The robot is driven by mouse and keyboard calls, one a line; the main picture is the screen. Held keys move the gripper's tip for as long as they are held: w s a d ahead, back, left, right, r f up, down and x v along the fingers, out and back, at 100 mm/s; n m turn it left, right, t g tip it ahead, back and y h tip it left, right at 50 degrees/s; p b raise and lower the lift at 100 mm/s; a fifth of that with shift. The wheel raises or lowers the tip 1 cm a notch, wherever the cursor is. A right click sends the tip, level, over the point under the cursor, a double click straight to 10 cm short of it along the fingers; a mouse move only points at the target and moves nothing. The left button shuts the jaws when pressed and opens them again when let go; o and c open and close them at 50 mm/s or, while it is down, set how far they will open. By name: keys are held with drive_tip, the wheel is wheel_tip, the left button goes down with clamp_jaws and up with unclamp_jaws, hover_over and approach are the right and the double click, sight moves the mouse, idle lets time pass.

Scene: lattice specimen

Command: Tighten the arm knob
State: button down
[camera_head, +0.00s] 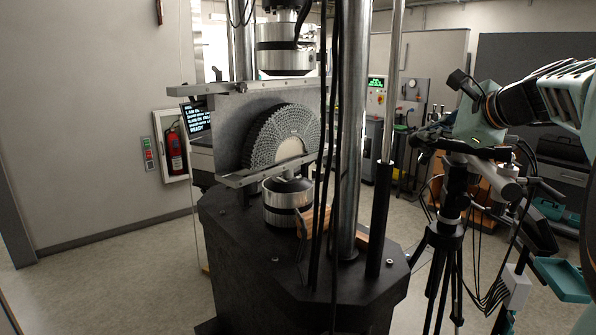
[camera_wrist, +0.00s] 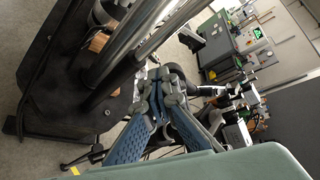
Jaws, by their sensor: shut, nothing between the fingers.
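My gripper (camera_head: 430,138) is at the top of a black tripod (camera_head: 448,235) in the head view, with my pale green wrist just right of it. In the wrist view, two blue textured fingers of my gripper (camera_wrist: 160,90) converge near the picture's middle, close to small grey and black parts. It is shut with nothing held. I cannot single out the arm knob; small dark fittings crowd the tripod head, and my gripper and wrist cover part of them.
The testing machine's black base (camera_head: 245,240) and steel column (camera_head: 352,130) stand left of the tripod. A curved lattice specimen (camera_head: 262,140) sits between its platens. Cables hang around the tripod. A fire extinguisher (camera_head: 175,152) is on the left wall. Floor at the front left is clear.

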drive_tip(key=shift+f, duration=0.1)
idle(0.3)
drive_tip(key=shift+w+d+f, duration=0.1)
drive_tip(key=shift+w+d, duration=0.1)
drive_tip(key=shift+w, duration=0.05)
drive_tip(key=shift+d, duration=0.1)
